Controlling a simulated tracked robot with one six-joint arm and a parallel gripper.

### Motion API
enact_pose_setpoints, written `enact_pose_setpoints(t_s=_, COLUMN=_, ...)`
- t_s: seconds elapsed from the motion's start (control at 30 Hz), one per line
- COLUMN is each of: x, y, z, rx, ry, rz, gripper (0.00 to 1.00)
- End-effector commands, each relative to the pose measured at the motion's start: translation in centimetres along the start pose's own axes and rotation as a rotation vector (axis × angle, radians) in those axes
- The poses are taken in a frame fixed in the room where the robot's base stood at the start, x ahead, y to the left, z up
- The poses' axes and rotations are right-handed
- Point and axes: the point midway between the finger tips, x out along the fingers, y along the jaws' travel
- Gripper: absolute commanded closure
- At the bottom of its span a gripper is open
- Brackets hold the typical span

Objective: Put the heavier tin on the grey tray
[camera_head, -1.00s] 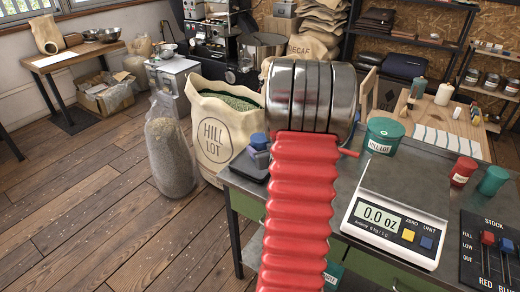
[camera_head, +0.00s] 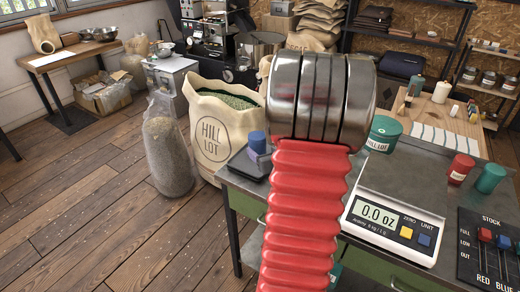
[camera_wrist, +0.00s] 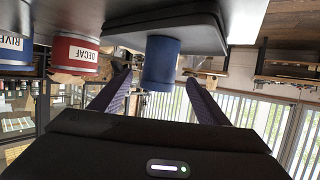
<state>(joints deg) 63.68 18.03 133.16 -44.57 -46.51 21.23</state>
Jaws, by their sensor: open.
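My gripper (camera_wrist: 157,80) is open in the wrist view, which looks upside down. Its two dark fingers lie to either side of a blue cylinder (camera_wrist: 162,62), with gaps visible. The cylinder stands on a dark slab (camera_wrist: 150,28). In the head view a blue-topped object (camera_head: 257,141) stands on a dark slab beside the sack, probably the same one. A red DECAF tin (camera_wrist: 76,54) and a blue tin (camera_wrist: 14,50) show in the wrist view. On the bench are a small red tin (camera_head: 461,170) and a teal tin (camera_head: 490,178). I cannot identify the grey tray. My arm hides part of the bench.
A STOCK slider panel (camera_head: 487,250) is at the right. A HILL LOT sack (camera_head: 217,130) stands left of the bench. The floor at left is largely clear.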

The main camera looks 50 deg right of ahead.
Motion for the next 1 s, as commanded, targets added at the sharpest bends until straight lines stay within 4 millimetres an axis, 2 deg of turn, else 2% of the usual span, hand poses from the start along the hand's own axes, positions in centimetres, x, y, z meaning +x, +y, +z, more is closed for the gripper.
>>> enact_pose_setpoints(t_s=0.3, x=-4.5, y=0.1, z=0.0, rx=0.000, ry=0.001, rz=0.002, gripper=0.31)
enact_pose_setpoints(t_s=0.5, x=-6.3, y=0.1, z=0.0, rx=0.000, ry=0.001, rz=0.001, gripper=0.31)
enact_pose_setpoints(t_s=1.0, x=-6.8, y=0.0, z=0.0, rx=0.000, ry=0.000, rz=-0.001, gripper=0.31)
